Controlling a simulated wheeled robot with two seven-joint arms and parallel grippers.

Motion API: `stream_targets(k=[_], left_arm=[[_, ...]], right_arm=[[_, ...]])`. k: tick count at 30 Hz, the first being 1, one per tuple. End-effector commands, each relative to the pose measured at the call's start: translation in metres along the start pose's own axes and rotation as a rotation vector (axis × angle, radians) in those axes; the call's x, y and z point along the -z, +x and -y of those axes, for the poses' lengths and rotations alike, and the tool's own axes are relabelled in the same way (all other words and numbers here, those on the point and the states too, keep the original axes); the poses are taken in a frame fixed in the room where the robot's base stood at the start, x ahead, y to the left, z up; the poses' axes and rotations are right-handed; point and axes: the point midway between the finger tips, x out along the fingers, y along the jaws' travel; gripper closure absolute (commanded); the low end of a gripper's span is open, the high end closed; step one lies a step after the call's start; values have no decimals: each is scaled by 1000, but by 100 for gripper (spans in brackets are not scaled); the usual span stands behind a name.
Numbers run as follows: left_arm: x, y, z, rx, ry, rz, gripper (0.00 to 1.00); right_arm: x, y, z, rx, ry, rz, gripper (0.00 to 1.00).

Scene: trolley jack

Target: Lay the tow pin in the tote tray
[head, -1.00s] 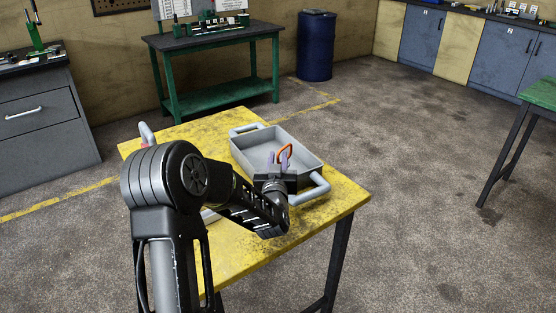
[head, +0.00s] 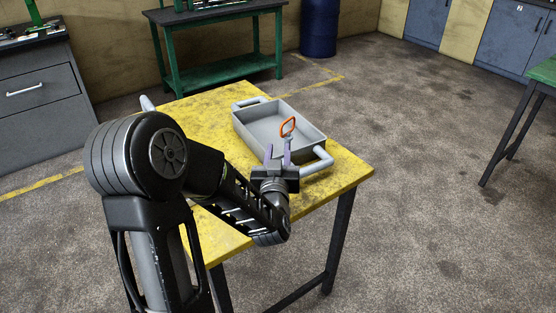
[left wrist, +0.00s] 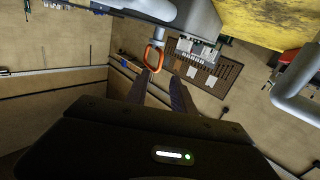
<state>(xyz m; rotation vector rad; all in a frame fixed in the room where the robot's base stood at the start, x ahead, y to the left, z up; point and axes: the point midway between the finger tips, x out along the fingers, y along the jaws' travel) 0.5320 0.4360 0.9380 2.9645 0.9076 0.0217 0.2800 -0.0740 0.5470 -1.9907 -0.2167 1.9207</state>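The tow pin shows an orange loop handle (head: 288,126) at the near end of the grey tote tray (head: 265,117). The loop stands up, with a short grey part below it. The pin's lower end is hidden, so I cannot tell how it rests. In the left wrist view the orange loop (left wrist: 153,57) is just beyond my fingertips, apart from them. My left gripper (head: 278,150) is open and empty at the tray's near end, close to the tray's handle. Its two spread fingers (left wrist: 160,85) also show in the left wrist view. My right gripper is out of view.
The tray stands on a yellow table (head: 210,108) with bare surface to its left. A grey curved handle (head: 147,103) rises at the table's left edge. A green bench (head: 222,72) and a blue drum (head: 318,35) stand behind, away from the table.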

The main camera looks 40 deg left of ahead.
Motion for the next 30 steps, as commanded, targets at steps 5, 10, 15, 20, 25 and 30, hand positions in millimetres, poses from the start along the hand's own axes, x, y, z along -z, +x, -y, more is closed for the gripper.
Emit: stream_targets(k=[5,10,15,20,25,30], left_arm=[[0,-21,0,-1,0,-1,71],[0,-24,0,0,0,0,71],[0,-24,0,-1,0,0,71],[0,-24,0,-1,0,0,71],[0,-24,0,-1,0,0,71],[-14,-25,-8,-27,-10,44,71]], right_arm=[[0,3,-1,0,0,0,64],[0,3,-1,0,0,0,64],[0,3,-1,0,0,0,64],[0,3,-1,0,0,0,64],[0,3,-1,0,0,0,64],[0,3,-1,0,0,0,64]])
